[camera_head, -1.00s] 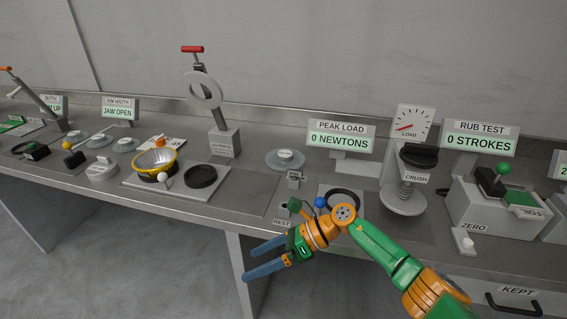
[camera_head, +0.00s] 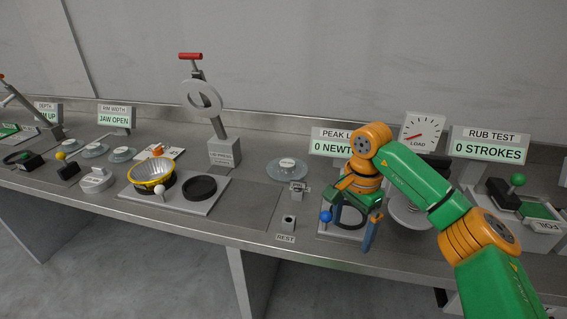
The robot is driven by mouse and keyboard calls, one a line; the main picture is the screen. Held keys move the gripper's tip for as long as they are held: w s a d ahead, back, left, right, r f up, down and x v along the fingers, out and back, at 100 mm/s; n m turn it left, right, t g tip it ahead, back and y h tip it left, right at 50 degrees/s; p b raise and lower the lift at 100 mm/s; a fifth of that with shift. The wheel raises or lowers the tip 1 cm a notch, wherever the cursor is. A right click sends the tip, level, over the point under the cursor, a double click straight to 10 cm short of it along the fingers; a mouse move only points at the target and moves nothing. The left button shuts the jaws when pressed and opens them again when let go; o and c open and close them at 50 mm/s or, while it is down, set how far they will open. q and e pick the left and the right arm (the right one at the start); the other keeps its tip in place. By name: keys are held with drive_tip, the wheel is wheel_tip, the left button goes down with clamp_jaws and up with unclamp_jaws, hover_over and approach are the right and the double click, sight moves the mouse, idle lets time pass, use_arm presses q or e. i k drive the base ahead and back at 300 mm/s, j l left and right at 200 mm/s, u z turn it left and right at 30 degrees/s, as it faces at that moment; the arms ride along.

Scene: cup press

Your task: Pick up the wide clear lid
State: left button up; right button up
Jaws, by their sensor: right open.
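A clear round lid (camera_head: 288,168) with a pale, labelled centre lies flat on the steel bench, right of the press stand. Two more clear lids, one at the left (camera_head: 95,150) and another beside it (camera_head: 122,154), look smaller, though they are farther off. The labels are too small to read. My right gripper (camera_head: 354,225) is open and empty, fingers pointing down above a black ring at the bench front. It is right of and nearer than the clear lid, apart from it. My left gripper is not in view.
The press stand (camera_head: 222,150) rises to the lid's left. The load gauge (camera_head: 422,132) stands behind my right arm.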

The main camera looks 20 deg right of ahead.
sight(285, 169)
drive_tip(key=i, duration=1.3)
